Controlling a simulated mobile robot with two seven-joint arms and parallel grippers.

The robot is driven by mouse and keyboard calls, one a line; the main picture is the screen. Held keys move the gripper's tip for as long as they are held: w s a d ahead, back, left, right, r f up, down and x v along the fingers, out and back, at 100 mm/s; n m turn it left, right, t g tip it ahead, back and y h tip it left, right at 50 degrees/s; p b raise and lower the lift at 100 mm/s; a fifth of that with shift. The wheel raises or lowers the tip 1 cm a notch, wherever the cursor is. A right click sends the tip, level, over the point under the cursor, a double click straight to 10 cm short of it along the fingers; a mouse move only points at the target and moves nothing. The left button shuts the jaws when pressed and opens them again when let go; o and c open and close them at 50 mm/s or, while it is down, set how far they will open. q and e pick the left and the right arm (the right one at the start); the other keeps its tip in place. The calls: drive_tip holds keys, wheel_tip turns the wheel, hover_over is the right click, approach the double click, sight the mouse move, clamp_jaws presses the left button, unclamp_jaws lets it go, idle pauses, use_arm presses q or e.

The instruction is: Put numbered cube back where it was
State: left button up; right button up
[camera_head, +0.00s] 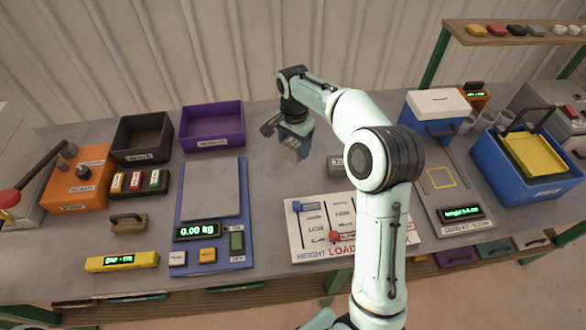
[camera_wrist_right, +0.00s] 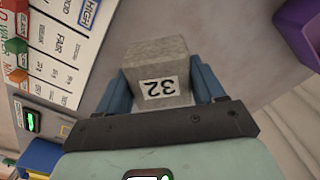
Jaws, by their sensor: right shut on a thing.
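My right gripper (camera_head: 294,140) is shut on a grey cube (camera_head: 291,152) over the grey table, between the scale and the rest of my arm. In the right wrist view the cube (camera_wrist_right: 160,75) sits between the two blue fingers (camera_wrist_right: 160,92), with a white label reading 32, upside down. I cannot tell whether it touches the table. Another grey block (camera_head: 335,166) with a partly hidden label stands to its right, beside my arm. My left gripper is not in view.
A blue scale (camera_head: 240,215) reads 0.00 kg. A white chart board (camera_head: 310,232) with sliders lies in front, partly behind my arm. Purple (camera_head: 211,125) and black (camera_head: 142,137) bins stand back left. A press (camera_head: 437,135) and blue crate (camera_head: 490,170) are right.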

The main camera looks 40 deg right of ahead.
sight(293, 155)
drive_tip(key=f, duration=0.5)
drive_tip(key=shift+w+f, duration=0.15)
drive_tip(key=shift+w, duration=0.1)
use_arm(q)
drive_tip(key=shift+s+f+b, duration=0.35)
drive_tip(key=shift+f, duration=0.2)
use_arm(e)
drive_tip(key=shift+f, duration=2.8)
drive_tip(key=shift+f, duration=0.2)
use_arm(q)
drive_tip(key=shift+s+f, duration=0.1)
use_arm(e)
drive_tip(key=o, duration=1.6)
drive_tip(key=shift+c, duration=0.2)
drive_tip(key=shift+r, duration=0.1)
